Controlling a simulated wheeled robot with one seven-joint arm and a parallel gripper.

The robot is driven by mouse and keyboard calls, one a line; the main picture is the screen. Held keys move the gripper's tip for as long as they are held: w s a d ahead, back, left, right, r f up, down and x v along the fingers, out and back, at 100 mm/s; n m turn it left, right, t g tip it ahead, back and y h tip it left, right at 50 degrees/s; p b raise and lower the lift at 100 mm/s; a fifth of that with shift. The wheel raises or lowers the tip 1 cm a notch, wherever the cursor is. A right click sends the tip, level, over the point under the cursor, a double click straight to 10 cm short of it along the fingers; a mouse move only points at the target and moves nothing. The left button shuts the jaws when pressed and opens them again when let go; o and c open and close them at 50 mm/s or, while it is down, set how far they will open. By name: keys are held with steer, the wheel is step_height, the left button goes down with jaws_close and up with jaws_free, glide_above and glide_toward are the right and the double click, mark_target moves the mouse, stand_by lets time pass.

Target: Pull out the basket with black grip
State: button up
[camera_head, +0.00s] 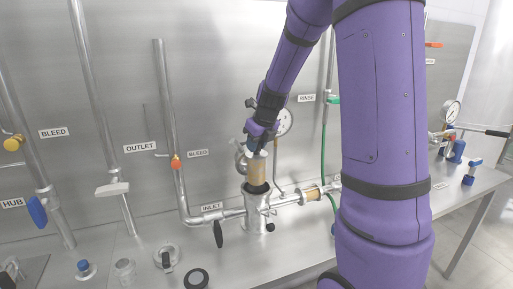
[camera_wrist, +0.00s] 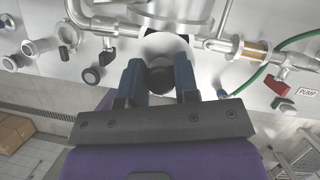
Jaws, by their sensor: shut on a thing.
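The basket (camera_head: 257,171) is a tan mesh cylinder standing upright in the head view. Its lower end is at the black-rimmed mouth of a steel housing (camera_head: 257,214), with most of the mesh showing above. My gripper (camera_head: 257,149) is above the basket, at its top end, pointing down. In the wrist view the blue fingers of my gripper (camera_wrist: 158,77) are shut on the round black grip (camera_wrist: 160,80). A white ring (camera_wrist: 160,44) shows just beyond the grip. The fingers hide part of the grip.
A pressure gauge (camera_head: 286,122) is close behind my gripper. Pipes run either side of the housing, with a black-handled valve (camera_head: 218,234) at left and a sight glass (camera_head: 311,194) at right. Small parts, including a black ring (camera_head: 196,279), are on the steel bench.

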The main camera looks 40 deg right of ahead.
steer(key=shift+r, duration=1)
